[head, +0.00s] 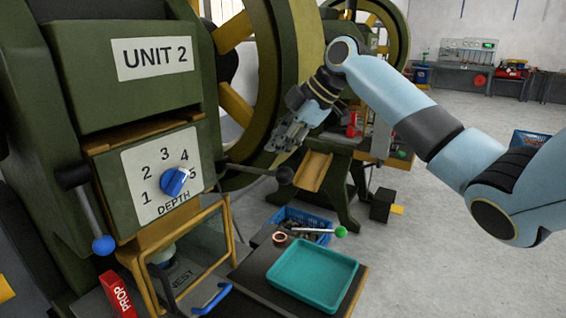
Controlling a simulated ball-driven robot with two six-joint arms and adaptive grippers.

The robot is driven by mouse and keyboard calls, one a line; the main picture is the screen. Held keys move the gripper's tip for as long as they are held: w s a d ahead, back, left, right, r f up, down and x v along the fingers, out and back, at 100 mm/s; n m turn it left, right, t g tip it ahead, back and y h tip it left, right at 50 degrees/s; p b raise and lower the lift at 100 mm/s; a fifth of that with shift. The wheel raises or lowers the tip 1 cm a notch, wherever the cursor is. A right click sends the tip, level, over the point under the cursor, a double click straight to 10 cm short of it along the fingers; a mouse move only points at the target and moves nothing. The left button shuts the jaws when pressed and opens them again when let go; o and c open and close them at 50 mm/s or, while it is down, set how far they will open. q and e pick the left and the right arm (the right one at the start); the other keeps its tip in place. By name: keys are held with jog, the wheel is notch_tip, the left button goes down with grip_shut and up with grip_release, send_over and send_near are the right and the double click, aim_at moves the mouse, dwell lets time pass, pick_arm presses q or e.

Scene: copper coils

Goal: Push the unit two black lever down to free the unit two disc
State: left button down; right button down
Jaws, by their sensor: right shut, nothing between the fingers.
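The unit two press (125,85) stands at the left with its "UNIT 2" plate. Its black lever (284,173) sticks out to the right from the press side, nearly level, ending in a round black knob. My right gripper (280,142) is shut and empty, pointing down and left just above that knob. A small gap seems to separate them. A small copper ring (280,239) lies on the dark bench behind the teal tray. I cannot tell whether it is the unit two disc; no other disc shows clearly inside the guarded nest. My left gripper is out of view.
A teal tray (312,258) sits on the bench with a green-knobbed rod (340,232) behind it. A blue crate (300,220) stands beyond. The depth dial (176,181), a blue-knobbed lever (103,243) and a red PROP block (117,294) are at the left.

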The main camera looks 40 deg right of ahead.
jog(key=r, duration=0.1)
jog(key=r+p, duration=0.2)
jog(key=shift+w+a+r, duration=0.15)
jog(key=shift+w, duration=0.1)
dwell(0.6)
